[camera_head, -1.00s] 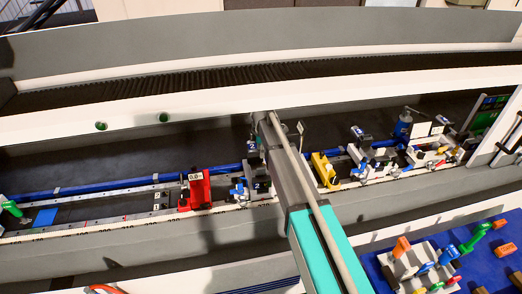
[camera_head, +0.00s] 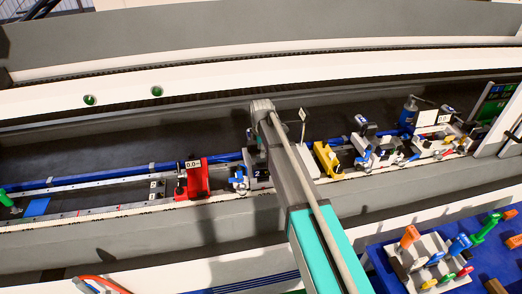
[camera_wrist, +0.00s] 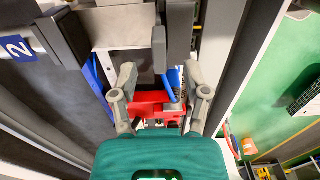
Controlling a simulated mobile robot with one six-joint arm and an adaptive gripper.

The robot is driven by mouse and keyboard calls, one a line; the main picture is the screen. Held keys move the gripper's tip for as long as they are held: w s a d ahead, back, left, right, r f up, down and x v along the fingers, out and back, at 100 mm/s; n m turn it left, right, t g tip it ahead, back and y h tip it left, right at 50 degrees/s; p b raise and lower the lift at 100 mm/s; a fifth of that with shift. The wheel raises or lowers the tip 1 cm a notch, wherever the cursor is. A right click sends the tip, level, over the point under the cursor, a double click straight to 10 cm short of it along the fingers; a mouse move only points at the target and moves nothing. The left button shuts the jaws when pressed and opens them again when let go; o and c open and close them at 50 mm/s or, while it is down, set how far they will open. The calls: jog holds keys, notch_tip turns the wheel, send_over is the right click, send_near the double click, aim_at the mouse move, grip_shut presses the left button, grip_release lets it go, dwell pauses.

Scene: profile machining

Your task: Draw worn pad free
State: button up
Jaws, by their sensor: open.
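My gripper (camera_wrist: 160,105) is open in the wrist view, its two grey fingers spread with a gap between them. Beyond and between the fingers show a red block (camera_wrist: 150,97), a blue lever (camera_wrist: 171,88) and dark grey upright bars (camera_wrist: 180,35). I cannot tell which part is the worn pad.
A red stop with a "0.0" display (camera_head: 195,178) stands on the rail left of my arm. A yellow block (camera_head: 327,160) and several clamps are to the right. A blue table (camera_head: 377,258) with coloured tools is at the lower right. White machine walls border the channel.

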aim_at(261, 162)
jog(key=shift+f+b, duration=1.25)
jog(key=shift+f, duration=0.35)
grip_shut()
